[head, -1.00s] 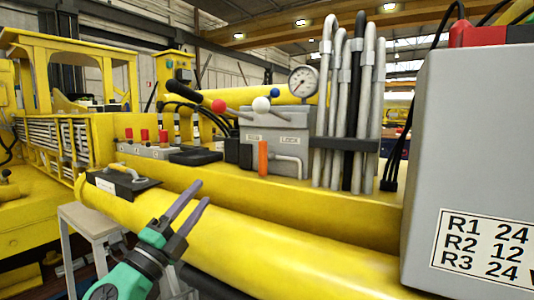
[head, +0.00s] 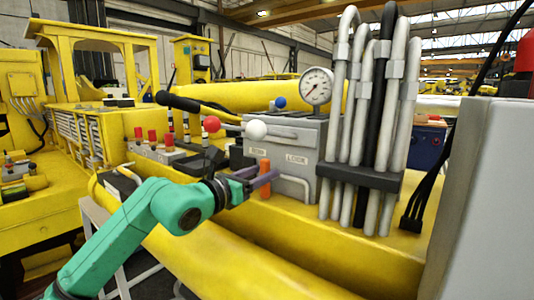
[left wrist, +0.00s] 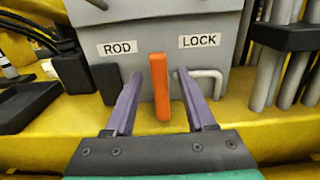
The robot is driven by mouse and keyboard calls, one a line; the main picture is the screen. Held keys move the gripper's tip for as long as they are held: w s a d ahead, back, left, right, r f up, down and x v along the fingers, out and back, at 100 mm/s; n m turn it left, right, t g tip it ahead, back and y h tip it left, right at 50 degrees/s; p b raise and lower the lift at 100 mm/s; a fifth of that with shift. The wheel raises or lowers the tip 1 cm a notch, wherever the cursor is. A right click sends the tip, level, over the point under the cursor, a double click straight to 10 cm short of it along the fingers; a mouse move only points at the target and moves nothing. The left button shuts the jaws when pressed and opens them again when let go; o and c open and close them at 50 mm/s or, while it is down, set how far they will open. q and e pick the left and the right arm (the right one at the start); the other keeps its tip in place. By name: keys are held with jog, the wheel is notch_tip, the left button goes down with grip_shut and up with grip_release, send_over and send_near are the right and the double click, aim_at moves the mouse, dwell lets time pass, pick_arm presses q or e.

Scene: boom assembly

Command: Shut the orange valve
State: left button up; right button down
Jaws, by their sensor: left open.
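The orange valve handle (head: 265,178) stands upright in front of the grey box (head: 300,135), below its ROD and LOCK labels. In the left wrist view the orange handle (left wrist: 159,86) shows between the two purple fingers. My left gripper (head: 262,176) is open, with one finger on each side of the handle in that view. It also shows in the left wrist view (left wrist: 156,90). I see no clear contact between fingers and handle. A grey bent pipe (left wrist: 208,80) is just right of the handle. My right gripper is not in view.
Several grey and black hoses (head: 372,120) rise right of the grey box, held by a dark clamp. Levers with red (head: 211,124) and white (head: 256,130) knobs are above the handle. A large grey cabinet (head: 490,200) blocks the right side. A pressure gauge (head: 316,86) stands on top.

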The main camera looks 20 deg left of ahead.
pick_arm(q)
jog(key=x, duration=0.2)
jog(key=shift+w+p, duration=0.25)
jog(key=shift+p, duration=0.1)
jog(key=shift+s, duration=0.1)
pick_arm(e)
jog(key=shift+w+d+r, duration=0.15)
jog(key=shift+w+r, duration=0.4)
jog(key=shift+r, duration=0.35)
pick_arm(q)
grip_shut()
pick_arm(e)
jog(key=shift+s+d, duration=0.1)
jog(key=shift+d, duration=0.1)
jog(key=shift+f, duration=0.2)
